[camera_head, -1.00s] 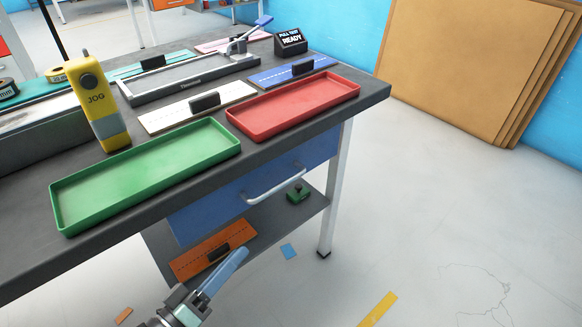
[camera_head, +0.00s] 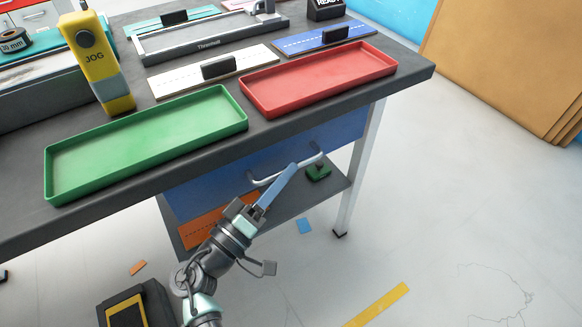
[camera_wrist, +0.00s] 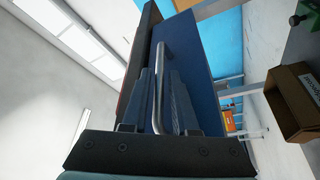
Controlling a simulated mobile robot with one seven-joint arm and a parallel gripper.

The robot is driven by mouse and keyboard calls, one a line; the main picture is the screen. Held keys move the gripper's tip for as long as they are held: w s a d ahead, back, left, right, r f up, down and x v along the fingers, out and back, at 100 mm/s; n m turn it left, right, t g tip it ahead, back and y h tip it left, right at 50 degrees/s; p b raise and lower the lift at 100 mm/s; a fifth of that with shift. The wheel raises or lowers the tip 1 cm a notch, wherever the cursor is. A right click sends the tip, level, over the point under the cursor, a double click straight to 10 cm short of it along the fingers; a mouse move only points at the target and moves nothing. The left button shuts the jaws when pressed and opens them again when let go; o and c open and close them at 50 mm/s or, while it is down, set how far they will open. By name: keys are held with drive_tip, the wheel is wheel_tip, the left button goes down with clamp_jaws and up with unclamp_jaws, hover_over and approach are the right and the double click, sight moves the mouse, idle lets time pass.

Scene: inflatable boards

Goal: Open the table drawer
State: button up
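The table drawer (camera_head: 270,160) has a blue front under the dark tabletop and looks closed. Its silver bar handle (camera_head: 268,181) shows below the red tray. My gripper (camera_head: 292,168) reaches up to the handle with its blue fingers, which overlap the handle's middle in the head view. In the wrist view the handle (camera_wrist: 159,85) runs between the two spread fingers of my gripper (camera_wrist: 160,80), with the blue drawer front (camera_wrist: 195,55) beyond. The gripper is open. I cannot tell whether a finger touches the bar.
A green tray (camera_head: 150,191) and a red tray (camera_head: 320,100) lie near the tabletop's front edge. A lower shelf (camera_head: 290,205) under the drawer holds an orange board (camera_head: 195,232) and a green object (camera_head: 318,172). A white table leg (camera_head: 360,170) stands right. Floor on the right is mostly clear.

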drive_tip(key=shift+x, duration=1.25)
clamp_jaws()
idle(0.5)
